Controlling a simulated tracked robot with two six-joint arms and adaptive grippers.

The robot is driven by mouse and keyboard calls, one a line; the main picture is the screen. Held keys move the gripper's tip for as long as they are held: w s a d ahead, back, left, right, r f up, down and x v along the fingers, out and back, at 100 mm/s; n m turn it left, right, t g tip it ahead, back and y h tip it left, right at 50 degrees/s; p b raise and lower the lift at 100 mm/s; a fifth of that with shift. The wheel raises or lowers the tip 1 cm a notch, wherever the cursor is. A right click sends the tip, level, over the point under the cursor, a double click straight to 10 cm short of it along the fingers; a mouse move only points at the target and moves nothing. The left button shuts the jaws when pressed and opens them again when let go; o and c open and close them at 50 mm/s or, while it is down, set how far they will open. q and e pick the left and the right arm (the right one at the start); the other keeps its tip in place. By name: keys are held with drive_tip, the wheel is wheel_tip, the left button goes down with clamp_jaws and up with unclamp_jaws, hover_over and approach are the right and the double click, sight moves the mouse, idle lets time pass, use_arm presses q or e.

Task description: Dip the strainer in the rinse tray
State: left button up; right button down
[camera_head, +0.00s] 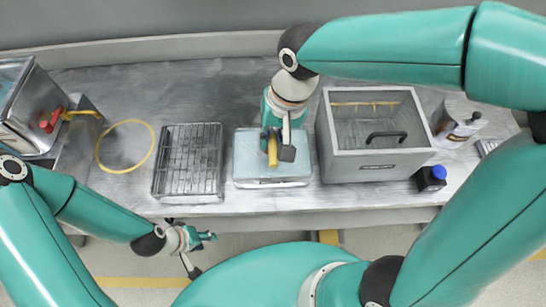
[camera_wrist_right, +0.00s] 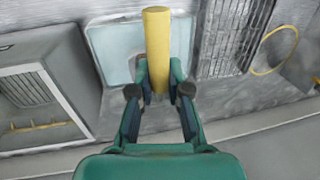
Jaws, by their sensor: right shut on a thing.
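My right gripper (camera_head: 279,149) is shut on a yellow handle (camera_head: 272,154), which I take to be the strainer's. The yellow handle (camera_wrist_right: 156,40) stands between the fingers of the right gripper (camera_wrist_right: 158,84) in the right wrist view. The rest of the strainer is hidden. The rinse tray (camera_head: 246,150), shallow and pale blue, is on the bench below the right gripper; it also shows in the right wrist view (camera_wrist_right: 112,45). I cannot tell whether the strainer touches it. My left gripper (camera_head: 203,252) is open and empty, in front of the bench edge.
A wire rack (camera_head: 188,160) stands left of the tray. A grey box (camera_head: 375,167) with a black handle stands close on its right. A yellow ring (camera_head: 99,150) and a metal machine (camera_head: 38,110) are at the left. A blue-capped bottle (camera_head: 431,180) is at the right.

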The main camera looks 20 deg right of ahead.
drive_tip(key=shift+r, duration=0.15)
drive_tip(key=shift+r+p, duration=1.65)
drive_tip(key=shift+r, duration=0.3)
drive_tip(key=shift+f, duration=0.1)
